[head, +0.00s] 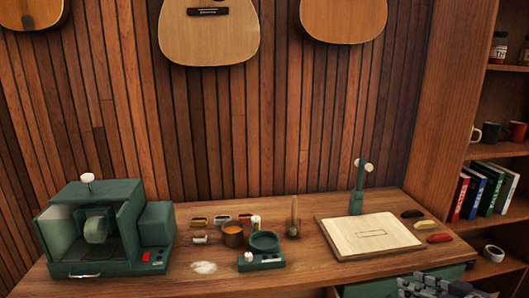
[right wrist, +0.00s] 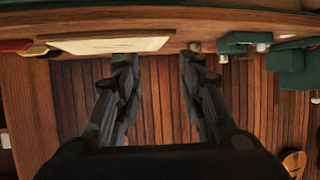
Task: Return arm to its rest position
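My right gripper (head: 440,287) shows at the bottom right edge of the head view, dark grey, in front of the green drawer front below the table top. In the right wrist view its two dark fingers (right wrist: 155,75) stand wide apart with nothing between them. Past them are the wood-slat wall and the table's edge, upside down. My left gripper is not in the head view.
A wooden table (head: 205,286) holds a green machine (head: 155,223) at left, a small green scale (head: 262,261), a copper cup (head: 233,236) and a pale board (head: 370,236). A bookshelf (head: 483,151) stands at right. Guitars (head: 208,35) hang on the wall.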

